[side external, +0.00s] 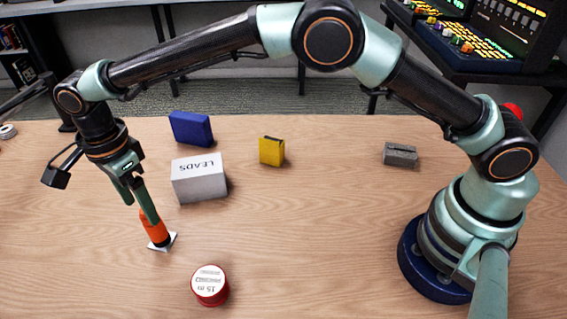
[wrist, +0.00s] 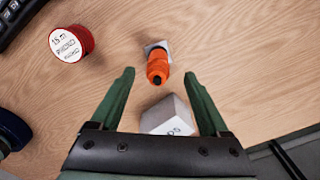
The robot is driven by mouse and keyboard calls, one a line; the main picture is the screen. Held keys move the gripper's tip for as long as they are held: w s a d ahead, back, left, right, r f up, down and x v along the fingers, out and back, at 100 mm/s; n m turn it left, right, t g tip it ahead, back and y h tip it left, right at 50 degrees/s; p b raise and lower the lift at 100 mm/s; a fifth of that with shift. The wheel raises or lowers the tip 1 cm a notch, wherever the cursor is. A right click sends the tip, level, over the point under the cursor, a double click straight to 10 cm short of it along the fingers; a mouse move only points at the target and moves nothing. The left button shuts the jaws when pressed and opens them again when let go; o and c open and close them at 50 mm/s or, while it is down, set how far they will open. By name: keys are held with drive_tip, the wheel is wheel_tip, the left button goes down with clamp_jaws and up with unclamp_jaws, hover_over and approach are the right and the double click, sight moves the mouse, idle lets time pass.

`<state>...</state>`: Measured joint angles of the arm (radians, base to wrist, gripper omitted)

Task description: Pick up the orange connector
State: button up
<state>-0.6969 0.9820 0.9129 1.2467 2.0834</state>
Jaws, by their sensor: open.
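The orange connector (side external: 156,232) stands on a small white square base (side external: 164,242) at the left of the table. In the wrist view the connector (wrist: 158,68) shows ahead of and between the two green fingers. My gripper (side external: 146,208) points down over the connector, and in the side view one finger hides part of it. In the wrist view my gripper (wrist: 165,92) is open, with a wide gap between its fingers and nothing held. I cannot tell whether a finger touches the connector.
A grey LEADS box (side external: 200,185) stands just behind the connector. A red spool (side external: 210,287) lies in front. A blue box (side external: 191,129), a yellow box (side external: 271,151) and a grey block (side external: 400,155) stand further back. The middle of the table is clear.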

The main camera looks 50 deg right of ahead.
sight(156, 229)
drive_tip(key=f, duration=0.5)
drive_tip(key=shift+s+d+f, duration=0.1)
drive_tip(key=shift+d+f, duration=0.2)
drive_tip(key=shift+d, duration=0.05)
clamp_jaws()
